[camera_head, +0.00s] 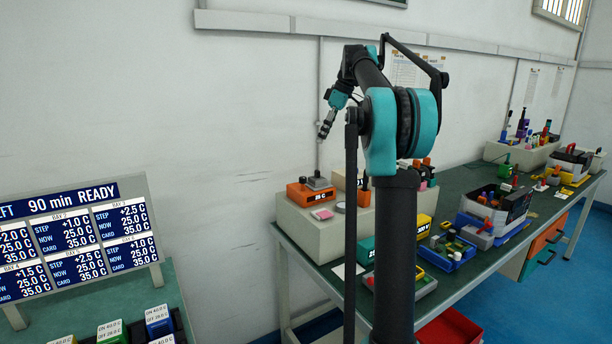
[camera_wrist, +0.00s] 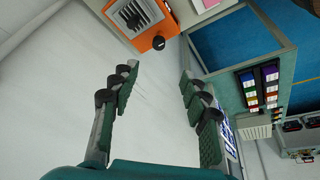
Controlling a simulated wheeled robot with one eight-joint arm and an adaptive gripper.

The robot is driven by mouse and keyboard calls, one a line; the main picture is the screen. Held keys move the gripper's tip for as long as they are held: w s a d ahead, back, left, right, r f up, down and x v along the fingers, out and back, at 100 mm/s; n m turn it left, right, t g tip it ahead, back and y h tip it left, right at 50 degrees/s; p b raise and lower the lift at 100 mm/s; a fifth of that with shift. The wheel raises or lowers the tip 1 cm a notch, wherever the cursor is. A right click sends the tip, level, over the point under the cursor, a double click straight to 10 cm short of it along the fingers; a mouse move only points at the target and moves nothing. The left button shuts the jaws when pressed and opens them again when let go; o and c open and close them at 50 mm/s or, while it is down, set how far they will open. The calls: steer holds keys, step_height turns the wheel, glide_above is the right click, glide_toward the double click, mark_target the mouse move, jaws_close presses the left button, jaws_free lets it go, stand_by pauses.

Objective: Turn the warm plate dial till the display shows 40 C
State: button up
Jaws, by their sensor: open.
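An orange unit (camera_head: 310,192), which looks like the warm plate, sits on a pale raised block on the green bench. A grey block stands on its top. Its small front display (camera_head: 321,196) is lit, but its digits are too small to read surely. In the wrist view the orange unit (camera_wrist: 118,8) is at the top, with a black dial (camera_wrist: 158,42) on its near face. My gripper (camera_head: 325,130) is above the unit, in front of the wall. In the wrist view my gripper (camera_wrist: 158,92) is open and empty, its fingers apart and clear of the dial.
A teal unit (camera_head: 365,250) and a blue bin (camera_head: 448,254) are on the bench. A display board (camera_head: 75,240) stands at left. My arm hides part of the bench.

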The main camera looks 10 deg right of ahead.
mark_target(304, 178)
steer(key=x, duration=1.7)
steer(key=shift+w+a+r, duration=0.1)
steer(key=shift+a+r, duration=0.05)
steer(key=shift+c, duration=0.4)
jaws_close()
